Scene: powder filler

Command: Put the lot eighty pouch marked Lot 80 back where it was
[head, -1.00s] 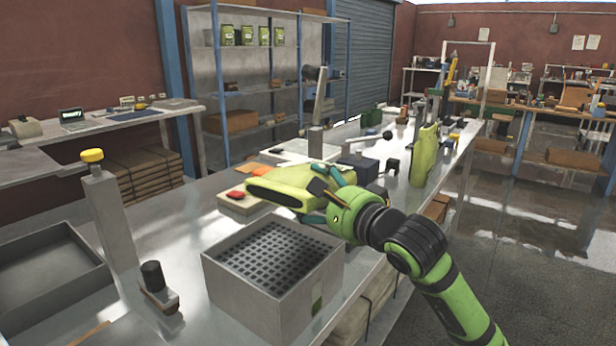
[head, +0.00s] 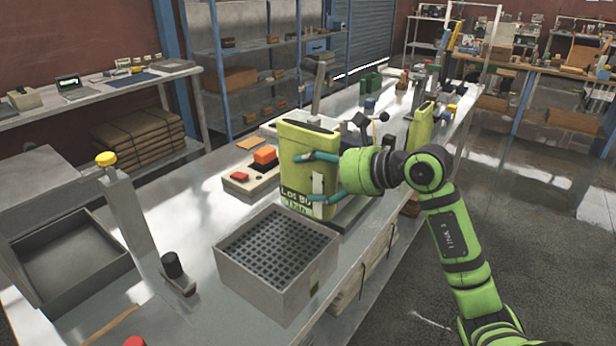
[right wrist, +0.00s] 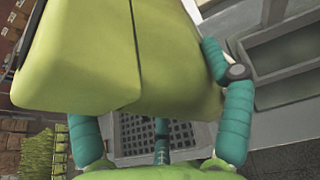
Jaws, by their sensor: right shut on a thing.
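The yellow-green pouch marked Lot 80 (head: 300,148) stands nearly upright in the head view, lettering low on its front. My right gripper (head: 318,178) is shut on it, with teal fingers across its side. In the right wrist view the pouch (right wrist: 125,55) fills the upper middle, between the fingers of my right gripper (right wrist: 160,100). Its lower edge is close to the bench behind the grated box; I cannot tell whether it touches anything. A second yellow-green pouch (head: 421,127) stands farther back on the bench. My left gripper is not in view.
A grey box with a black grate (head: 270,248) stands in front of the pouch. A post with a yellow knob (head: 124,205) and a grey tray (head: 75,262) are at left. A red button (head: 239,176) and an orange block (head: 265,155) sit behind. Shelves (head: 250,88) stand at the back.

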